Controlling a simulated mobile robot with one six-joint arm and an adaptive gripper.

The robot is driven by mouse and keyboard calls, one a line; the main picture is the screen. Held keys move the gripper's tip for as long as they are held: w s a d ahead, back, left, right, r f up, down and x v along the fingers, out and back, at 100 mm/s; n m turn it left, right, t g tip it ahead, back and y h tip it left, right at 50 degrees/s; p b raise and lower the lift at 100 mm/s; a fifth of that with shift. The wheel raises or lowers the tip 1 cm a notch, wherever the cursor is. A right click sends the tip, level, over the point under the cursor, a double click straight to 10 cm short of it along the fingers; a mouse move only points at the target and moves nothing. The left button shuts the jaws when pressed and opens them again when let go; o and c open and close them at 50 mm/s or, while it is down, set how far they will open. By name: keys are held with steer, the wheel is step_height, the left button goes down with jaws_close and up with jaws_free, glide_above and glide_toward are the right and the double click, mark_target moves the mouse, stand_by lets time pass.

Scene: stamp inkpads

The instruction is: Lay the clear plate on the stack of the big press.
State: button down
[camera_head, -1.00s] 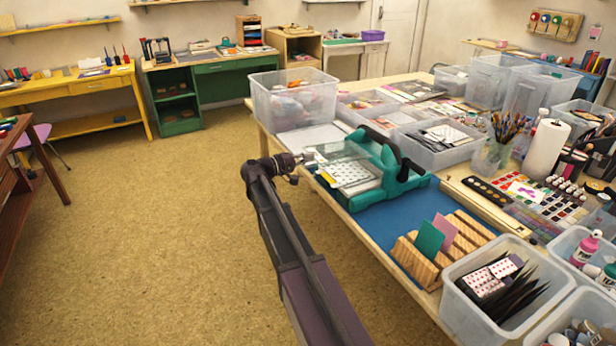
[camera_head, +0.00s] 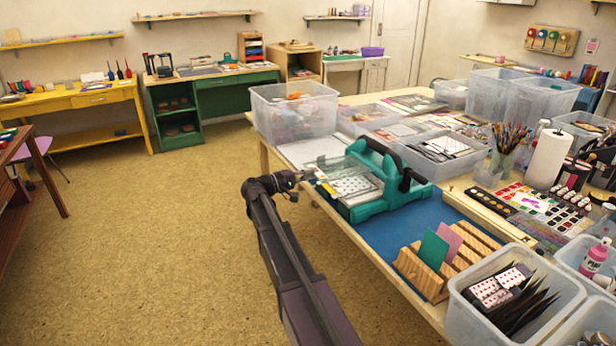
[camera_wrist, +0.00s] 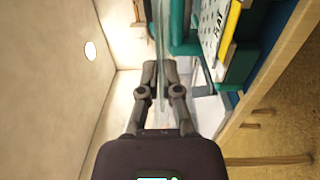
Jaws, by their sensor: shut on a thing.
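The big press (camera_head: 392,198) is teal with black handles and stands on the table. Its stack (camera_head: 352,187) has a white sheet with small printed marks on top; it also shows at the upper right of the wrist view (camera_wrist: 210,30), with a yellow strip along its edge. My gripper (camera_head: 308,176), at the press's left side, is shut on the clear plate (camera_wrist: 160,35). In the wrist view the plate appears edge-on as a thin pale strip between the fingertips (camera_wrist: 159,68), beside the press. Its outline is faint in the head view, so I cannot tell its height over the stack.
A clear bin (camera_head: 294,118) stands behind the press, and an open tray (camera_head: 440,155) of cards at its right. A wooden rack (camera_head: 447,262) with green and pink cards stands in front on the blue mat (camera_head: 395,235). Floor is clear left of the table.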

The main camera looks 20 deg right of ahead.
steer(key=shift+f+h+b, duration=0.25)
steer(key=shift+h+b, duration=0.05)
steer(key=shift+b, duration=0.25)
steer(key=shift+f+b, duration=0.6)
steer(key=shift+b, duration=0.05)
steer(key=shift+d+f, duration=0.1)
steer(key=shift+f, duration=0.15)
steer(key=shift+b, duration=0.3)
steer(key=shift+d+f+b, duration=1.05)
steer(key=shift+f+b, duration=0.15)
steer(key=shift+f, duration=0.05)
steer(key=shift+f, duration=0.1)
steer(key=shift+d+f+b, duration=0.2)
steer(key=shift+f+b, duration=0.4)
steer(key=shift+b, duration=0.1)
